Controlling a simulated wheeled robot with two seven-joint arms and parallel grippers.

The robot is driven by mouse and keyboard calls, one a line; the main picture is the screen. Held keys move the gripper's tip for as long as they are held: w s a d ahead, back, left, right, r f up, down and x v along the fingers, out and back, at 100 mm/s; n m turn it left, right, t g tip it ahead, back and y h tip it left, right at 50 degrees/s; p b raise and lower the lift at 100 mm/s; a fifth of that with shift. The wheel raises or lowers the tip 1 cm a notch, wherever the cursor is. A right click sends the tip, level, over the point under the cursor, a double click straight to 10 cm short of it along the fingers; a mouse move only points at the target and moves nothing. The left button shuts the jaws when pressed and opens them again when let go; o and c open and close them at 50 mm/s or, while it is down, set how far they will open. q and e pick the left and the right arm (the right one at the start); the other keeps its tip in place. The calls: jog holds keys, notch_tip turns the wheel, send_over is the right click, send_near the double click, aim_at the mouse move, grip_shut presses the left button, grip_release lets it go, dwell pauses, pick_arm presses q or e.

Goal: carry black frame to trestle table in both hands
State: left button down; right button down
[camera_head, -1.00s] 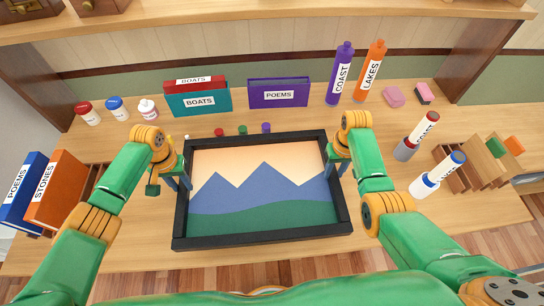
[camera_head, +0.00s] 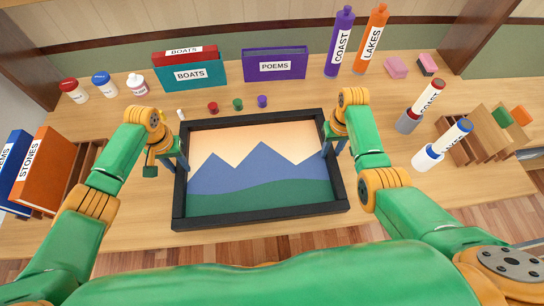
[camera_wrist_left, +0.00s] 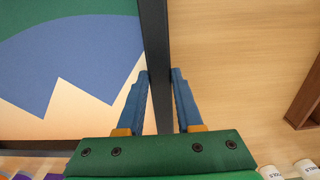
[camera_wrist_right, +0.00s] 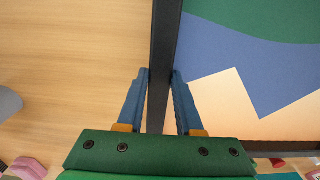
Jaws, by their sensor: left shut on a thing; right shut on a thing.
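The black frame (camera_head: 262,219) holds a picture of blue mountains, green ground and a peach sky. It is over the wooden table (camera_head: 430,200); I cannot tell if it touches the top. My left gripper (camera_head: 180,165) is shut on its left side bar, which shows between the fingers in the left wrist view (camera_wrist_left: 160,85). My right gripper (camera_head: 330,150) is shut on its right side bar, which shows between the fingers in the right wrist view (camera_wrist_right: 160,85).
Small jars (camera_head: 105,85) stand back left. An orange book (camera_head: 45,170) is at left. Wooden racks (camera_head: 480,140) and labelled tubes are at right.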

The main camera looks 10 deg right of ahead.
pick_arm(q)
jog(key=c, duration=1)
grip_release()
jog(key=shift+f, duration=0.65)
pick_arm(e)
jog(key=c, duration=1)
grip_release()
jog(key=shift+f, duration=0.65)
pick_arm(q)
jog(key=o, duration=0.4)
jog(key=shift+s+r, duration=0.1)
jog(key=shift+r, duration=0.25)
pick_arm(e)
jog(key=o, duration=0.4)
jog(key=shift+s+r, duration=0.1)
jog(key=shift+r, duration=0.25)
jog(key=shift+o, duration=0.2)
jog(key=shift+r, duration=0.1)
jog(key=r, duration=0.9)
jog(key=shift+w+d, duration=0.1)
jog(key=shift+w, duration=0.2)
pick_arm(q)
jog(key=shift+o, duration=0.2)
notch_tip(320, 180, up, 12)
pick_arm(e)
jog(key=r, duration=0.2)
jog(key=shift+s+r, duration=0.3)
jog(key=shift+r, duration=0.1)
